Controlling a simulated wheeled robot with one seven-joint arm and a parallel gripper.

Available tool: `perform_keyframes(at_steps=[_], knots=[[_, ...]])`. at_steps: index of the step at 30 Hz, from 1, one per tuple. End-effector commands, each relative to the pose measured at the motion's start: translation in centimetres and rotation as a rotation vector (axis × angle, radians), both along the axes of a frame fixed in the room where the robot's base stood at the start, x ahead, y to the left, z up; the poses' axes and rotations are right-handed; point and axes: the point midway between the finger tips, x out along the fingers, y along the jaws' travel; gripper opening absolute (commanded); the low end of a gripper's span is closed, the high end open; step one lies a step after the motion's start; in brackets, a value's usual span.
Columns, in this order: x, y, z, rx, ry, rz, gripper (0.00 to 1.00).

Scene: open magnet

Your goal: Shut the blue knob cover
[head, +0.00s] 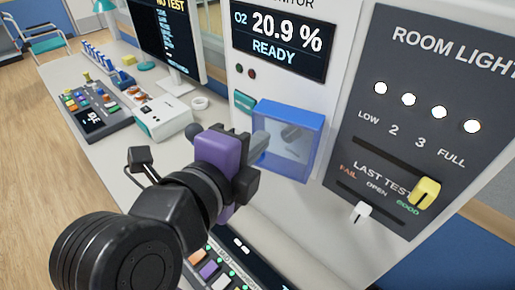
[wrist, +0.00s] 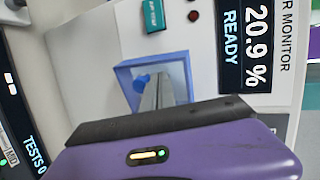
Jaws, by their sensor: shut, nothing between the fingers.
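The blue knob cover (head: 290,112) is a blue-framed, clear-walled box on the white monitor panel, below the O2 display. In the wrist view its blue frame (wrist: 182,56) surrounds a small blue knob (wrist: 143,80). I cannot tell how far the cover stands from its closed position. My gripper (head: 260,139) is shut and empty, with its grey fingers pointing at the left side of the cover. In the wrist view the fingers (wrist: 159,90) overlap the cover opening. Whether they touch the cover is not clear. The purple gripper body hides the lower part of the view.
The room light panel (head: 430,110) with a yellow slider (head: 425,193) and a white slider (head: 361,211) stands to the right. A white box (head: 162,119) and a button console (head: 95,106) sit on the bench to the left. A key panel lies below my arm.

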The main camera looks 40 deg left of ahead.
Motion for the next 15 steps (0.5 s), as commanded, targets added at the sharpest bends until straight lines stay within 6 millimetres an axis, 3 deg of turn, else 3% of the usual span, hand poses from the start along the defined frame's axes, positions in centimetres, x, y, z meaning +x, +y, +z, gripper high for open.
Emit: perform_keyframes(at_steps=[15], knots=[[2.5, 2.5, 0.0, 0.001, -0.002, -0.064, 0.00]])
